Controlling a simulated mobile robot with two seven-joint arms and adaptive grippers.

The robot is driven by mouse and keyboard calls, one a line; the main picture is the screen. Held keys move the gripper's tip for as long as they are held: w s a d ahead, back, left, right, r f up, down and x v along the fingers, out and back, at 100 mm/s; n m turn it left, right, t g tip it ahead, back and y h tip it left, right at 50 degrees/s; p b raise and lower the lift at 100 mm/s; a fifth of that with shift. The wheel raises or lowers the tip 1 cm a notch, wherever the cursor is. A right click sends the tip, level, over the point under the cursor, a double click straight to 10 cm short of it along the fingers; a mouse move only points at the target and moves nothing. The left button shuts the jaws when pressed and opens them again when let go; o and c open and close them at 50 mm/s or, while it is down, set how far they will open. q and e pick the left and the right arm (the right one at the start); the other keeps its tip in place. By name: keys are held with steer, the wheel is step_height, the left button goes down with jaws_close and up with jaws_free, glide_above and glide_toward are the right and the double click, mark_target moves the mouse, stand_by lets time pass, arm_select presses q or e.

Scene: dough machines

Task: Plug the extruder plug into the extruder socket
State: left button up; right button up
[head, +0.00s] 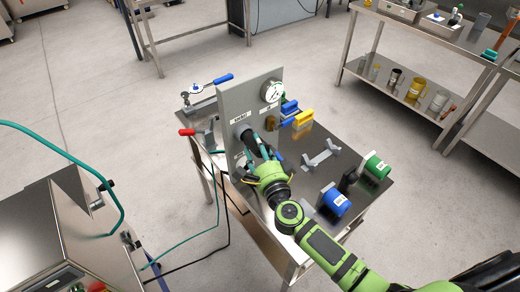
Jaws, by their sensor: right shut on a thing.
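An upright grey panel (236,97) stands on the table and carries a white label (240,117) whose small lettering looks like it begins with "EX". Just below the label is a dark round part (246,132), apparently the extruder socket or the plug end at it. My right gripper (259,151), green with dark fingers, reaches the panel's front and is shut on a dark plug there. The fingers hide most of the plug. I cannot tell whether it is seated or only touching. My left gripper is not in view.
Teal and black cables hang at the table's left. A steel machine (50,225) stands lower left.

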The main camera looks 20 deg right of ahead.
mark_target(260, 157)
steer(key=shift+w+a, duration=0.25)
steer(key=shift+w, duration=0.45)
stand_by(0.4)
steer(key=o, duration=1.5)
steer(key=shift+o, duration=0.6)
steer(key=shift+s, duration=0.25)
steer(key=shift+s+p, duration=0.45)
steer(key=shift+s, duration=1.45)
steer(key=shift+s, duration=0.15)
